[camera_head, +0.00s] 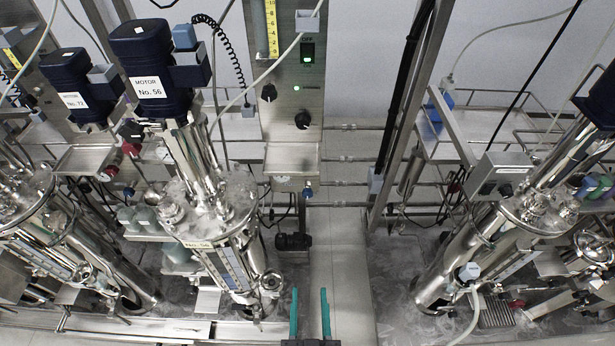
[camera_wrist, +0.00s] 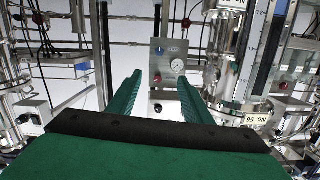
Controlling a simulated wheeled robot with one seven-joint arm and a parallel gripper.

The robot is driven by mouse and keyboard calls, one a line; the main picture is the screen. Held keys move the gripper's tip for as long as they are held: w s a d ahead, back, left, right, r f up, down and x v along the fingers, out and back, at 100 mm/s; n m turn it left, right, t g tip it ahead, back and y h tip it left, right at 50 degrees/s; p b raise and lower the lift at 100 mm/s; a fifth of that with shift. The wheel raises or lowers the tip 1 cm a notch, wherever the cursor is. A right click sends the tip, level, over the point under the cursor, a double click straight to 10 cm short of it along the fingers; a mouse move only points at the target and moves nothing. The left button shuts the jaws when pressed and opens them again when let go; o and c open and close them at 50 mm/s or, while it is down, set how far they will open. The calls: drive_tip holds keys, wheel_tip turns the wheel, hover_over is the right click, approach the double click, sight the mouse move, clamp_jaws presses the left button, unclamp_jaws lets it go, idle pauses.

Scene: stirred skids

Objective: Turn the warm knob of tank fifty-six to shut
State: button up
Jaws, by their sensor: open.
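Tank fifty-six (camera_head: 235,262) is a shiny steel vessel left of centre in the head view, under a dark blue motor (camera_head: 150,85) labelled No. 56. Its No. 56 plate (camera_wrist: 255,119) shows at right in the wrist view. Red knobs (camera_head: 131,149) sit on pipework left of the tank; a blue knob (camera_head: 308,192) sits below the panel at its right. I cannot tell which knob is the warm one. My gripper (camera_head: 309,292) is open and empty at the bottom of the head view, right of the tank. Its green fingers (camera_wrist: 160,77) show in the wrist view, touching nothing.
A steel panel (camera_head: 290,90) with two black knobs stands behind the tank. A small box with a gauge (camera_wrist: 178,66) lies beyond my fingers. Motor No. 72 (camera_head: 78,88) is at left, another tank (camera_head: 450,250) at right. Floor (camera_head: 345,260) between the tanks looks clear.

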drive_tip(key=w+r+m, duration=0.1)
drive_tip(key=w+r, duration=0.3)
drive_tip(key=w, duration=1.2)
drive_tip(key=w+r+m+t, duration=0.1)
drive_tip(key=w+r, duration=0.3)
drive_tip(key=w, duration=1.2)
drive_tip(key=shift+w+a+t, duration=0.25)
drive_tip(key=shift+w+t, duration=0.05)
drive_tip(key=c, duration=1.1)
